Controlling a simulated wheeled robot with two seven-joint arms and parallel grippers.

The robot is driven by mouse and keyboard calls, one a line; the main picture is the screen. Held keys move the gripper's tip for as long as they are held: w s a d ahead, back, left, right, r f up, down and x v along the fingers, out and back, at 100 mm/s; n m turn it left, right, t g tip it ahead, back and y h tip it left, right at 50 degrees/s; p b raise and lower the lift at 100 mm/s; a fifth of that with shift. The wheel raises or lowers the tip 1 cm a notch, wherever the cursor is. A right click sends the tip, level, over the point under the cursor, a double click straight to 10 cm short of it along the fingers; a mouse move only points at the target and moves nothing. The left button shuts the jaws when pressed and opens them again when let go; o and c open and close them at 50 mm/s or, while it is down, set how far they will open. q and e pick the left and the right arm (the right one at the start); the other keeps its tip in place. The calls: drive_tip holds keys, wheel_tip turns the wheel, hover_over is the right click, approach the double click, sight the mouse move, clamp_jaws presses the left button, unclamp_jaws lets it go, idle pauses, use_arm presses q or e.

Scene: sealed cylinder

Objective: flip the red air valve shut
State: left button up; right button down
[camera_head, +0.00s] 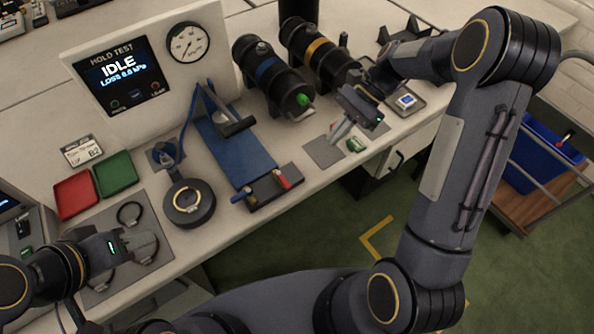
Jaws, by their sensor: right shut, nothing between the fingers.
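The red air valve (284,181) is a small red lever on the dark block at the front end of a blue fixture (232,150), near the bench's front edge. Its exact lever angle is too small to tell. My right gripper (338,133) is shut and empty, up and to the right of the valve, apart from it, over a grey mat. My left gripper (150,246) is over the grey mat at the lower left, far from the valve; I cannot tell how far its fingers are apart.
The hold test panel (125,82) reads IDLE, beside a round gauge (188,43). Two dark cylinders, one blue-banded (268,70) and one yellow-banded (318,50), lie behind. Red (76,194) and green (116,172) trays and a round dark device (188,206) stand left.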

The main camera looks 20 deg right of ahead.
sight(283, 180)
drive_tip(key=p+x, duration=0.1)
drive_tip(key=x, duration=0.9)
drive_tip(key=shift+s+a, duration=0.15)
drive_tip(key=shift+a, duration=0.1)
drive_tip(key=shift+s+a+r+p, duration=0.1)
drive_tip(key=shift+s+a+p, duration=0.1)
drive_tip(key=shift+a, duration=0.35)
drive_tip(key=shift+s+a+p, duration=0.2)
drive_tip(key=shift+a, duration=0.35)
use_arm(q)
drive_tip(key=shift+r, duration=0.95)
use_arm(e)
drive_tip(key=shift+s+a, duration=0.15)
drive_tip(key=shift+a, duration=0.4)
use_arm(q)
drive_tip(key=shift+w, duration=0.1)
